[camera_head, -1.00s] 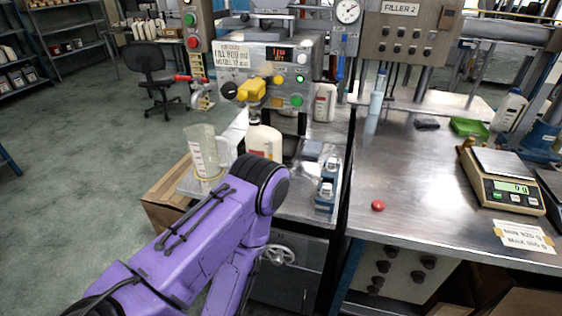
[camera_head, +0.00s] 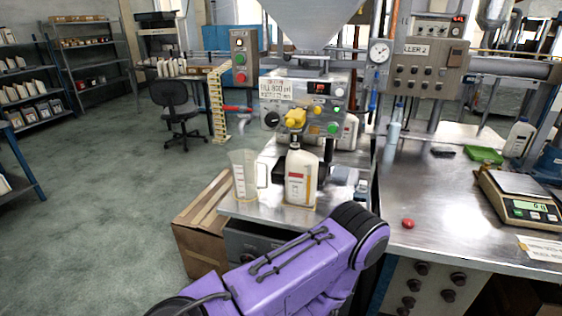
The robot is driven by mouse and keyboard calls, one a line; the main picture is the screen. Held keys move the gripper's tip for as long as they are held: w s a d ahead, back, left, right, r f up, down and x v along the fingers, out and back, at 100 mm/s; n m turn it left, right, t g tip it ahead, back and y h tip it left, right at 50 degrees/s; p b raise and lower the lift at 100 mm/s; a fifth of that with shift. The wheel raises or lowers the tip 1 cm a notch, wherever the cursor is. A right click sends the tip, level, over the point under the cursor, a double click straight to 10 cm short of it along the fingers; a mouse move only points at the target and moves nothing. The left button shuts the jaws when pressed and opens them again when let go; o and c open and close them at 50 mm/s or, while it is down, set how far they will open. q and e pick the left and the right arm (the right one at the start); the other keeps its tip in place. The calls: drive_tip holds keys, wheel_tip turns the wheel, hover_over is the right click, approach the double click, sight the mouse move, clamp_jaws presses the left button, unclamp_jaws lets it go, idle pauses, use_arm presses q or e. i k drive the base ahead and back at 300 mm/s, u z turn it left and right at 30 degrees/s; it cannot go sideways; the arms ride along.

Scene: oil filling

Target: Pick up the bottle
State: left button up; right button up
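A white bottle (camera_head: 300,180) with a red and white label stands upright on the metal bench, under the yellow nozzle (camera_head: 295,118) of the filling machine. Its top is at or just below the nozzle; I cannot tell whether they touch. A purple arm of mine crosses the bottom of the view, in front of the bench and below the bottle. Its link does not cover the bottle. Neither of my grippers shows in this view.
A clear measuring jug (camera_head: 245,176) stands just left of the bottle. A cardboard box (camera_head: 203,225) is on the floor by the bench. On the right table (camera_head: 440,205) are a red cap (camera_head: 408,223) and a scale (camera_head: 519,200). A chair (camera_head: 180,110) stands behind left.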

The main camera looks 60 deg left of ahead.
sight(301, 167)
drive_tip(key=k, duration=0.35)
drive_tip(key=u, duration=0.85)
